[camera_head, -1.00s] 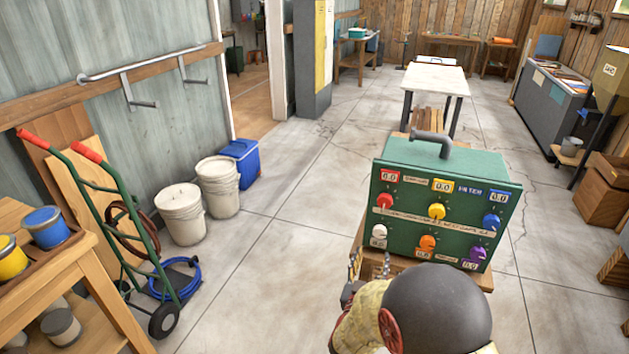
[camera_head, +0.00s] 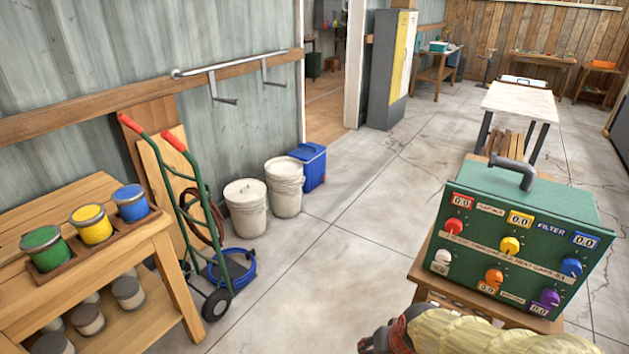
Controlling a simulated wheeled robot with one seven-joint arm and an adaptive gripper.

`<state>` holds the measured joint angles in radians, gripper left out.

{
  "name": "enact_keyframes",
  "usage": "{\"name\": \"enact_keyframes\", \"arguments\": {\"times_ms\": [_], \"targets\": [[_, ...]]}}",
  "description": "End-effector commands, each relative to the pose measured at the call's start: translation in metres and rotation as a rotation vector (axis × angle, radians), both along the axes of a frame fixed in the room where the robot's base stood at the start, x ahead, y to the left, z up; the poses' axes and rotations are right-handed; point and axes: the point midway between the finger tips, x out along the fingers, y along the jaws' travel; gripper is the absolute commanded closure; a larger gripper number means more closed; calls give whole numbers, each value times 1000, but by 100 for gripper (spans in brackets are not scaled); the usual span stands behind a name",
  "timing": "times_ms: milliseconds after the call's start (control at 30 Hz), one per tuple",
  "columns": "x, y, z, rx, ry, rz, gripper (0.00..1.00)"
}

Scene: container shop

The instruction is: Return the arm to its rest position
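My arm shows at the bottom right of the head view, a yellowish sleeve-like link (camera_head: 470,332) with a dark and red part at its left end. It lies low in front of the green control box (camera_head: 500,245). My gripper's fingers cannot be made out, so whether it is open or shut does not show. The green box has a pipe-like handle on top, several coloured knobs and small displays, and stands on a wooden stand (camera_head: 425,275).
At left a wooden bench (camera_head: 150,245) holds green, yellow and blue paint cans. A hand truck (camera_head: 185,200), two white buckets (camera_head: 284,188) and a blue cooler (camera_head: 312,165) stand along the wall. Open concrete floor (camera_head: 330,270) lies between. A white-topped table (camera_head: 520,100) is behind the box.

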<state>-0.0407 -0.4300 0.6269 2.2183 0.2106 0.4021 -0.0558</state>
Motion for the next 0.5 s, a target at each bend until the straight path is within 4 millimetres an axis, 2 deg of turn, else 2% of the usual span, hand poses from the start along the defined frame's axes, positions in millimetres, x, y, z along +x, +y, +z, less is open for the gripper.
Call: {"name": "enact_keyframes", "arguments": {"times_ms": [33, 100, 233, 333, 500], "targets": [[-19, -1, 27, -6, 25, 20, 49], [-49, -6, 57, -23, 68, 43, 49], [-96, -20, 112, -72, 92, 69, 49], [-116, -30, 148, -106, 47, 76, 49], [-118, -36, 205, -127, -117, 63, 49]]}}
